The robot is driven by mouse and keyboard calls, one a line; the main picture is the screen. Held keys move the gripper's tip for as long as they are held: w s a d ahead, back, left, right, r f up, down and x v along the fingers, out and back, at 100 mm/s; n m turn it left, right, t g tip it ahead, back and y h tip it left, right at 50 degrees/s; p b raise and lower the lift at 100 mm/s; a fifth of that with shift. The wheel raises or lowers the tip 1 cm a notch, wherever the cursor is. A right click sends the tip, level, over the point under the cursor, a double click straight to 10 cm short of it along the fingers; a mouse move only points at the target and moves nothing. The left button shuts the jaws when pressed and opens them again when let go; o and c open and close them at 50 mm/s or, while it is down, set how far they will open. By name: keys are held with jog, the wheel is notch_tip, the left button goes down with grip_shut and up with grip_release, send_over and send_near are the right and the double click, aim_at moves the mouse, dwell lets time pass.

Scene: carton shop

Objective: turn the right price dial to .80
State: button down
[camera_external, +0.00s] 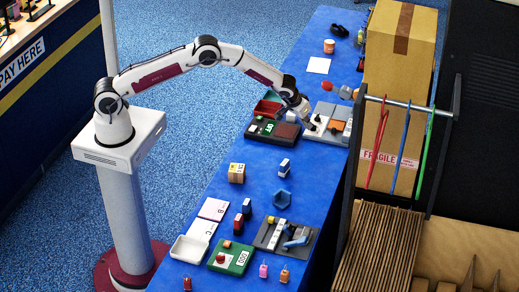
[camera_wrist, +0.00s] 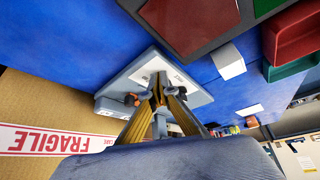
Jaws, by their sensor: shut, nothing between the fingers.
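My gripper (camera_external: 312,126) is at the far part of the blue table, low over a grey panel (camera_external: 322,110). In the wrist view the fingertips of my gripper (camera_wrist: 158,92) are together, with no object visible between them. They are over or touching a light grey panel (camera_wrist: 118,84) with a white label (camera_wrist: 151,70). Small orange parts (camera_wrist: 132,99) show beside the fingers. I cannot make out the right price dial or the reading .80; the fingers may hide the dial. I cannot tell whether the fingertips touch anything.
A tall cardboard carton (camera_external: 398,75) and a rail with coloured hangers (camera_external: 405,104) stand to the right. Nearer are a green unit (camera_external: 232,258) and a grey tray (camera_external: 268,236).

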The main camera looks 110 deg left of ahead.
jog(key=shift+d, duration=0.15)
jog(key=shift+s+d, duration=0.2)
dwell(0.3)
jog(key=shift+r, duration=0.15)
jog(key=shift+r, duration=2.9)
jog(key=shift+w+d+r, duration=0.2)
jog(key=shift+d+r, duration=0.15)
jog(key=shift+r, duration=0.15)
jog(key=shift+f, duration=0.15)
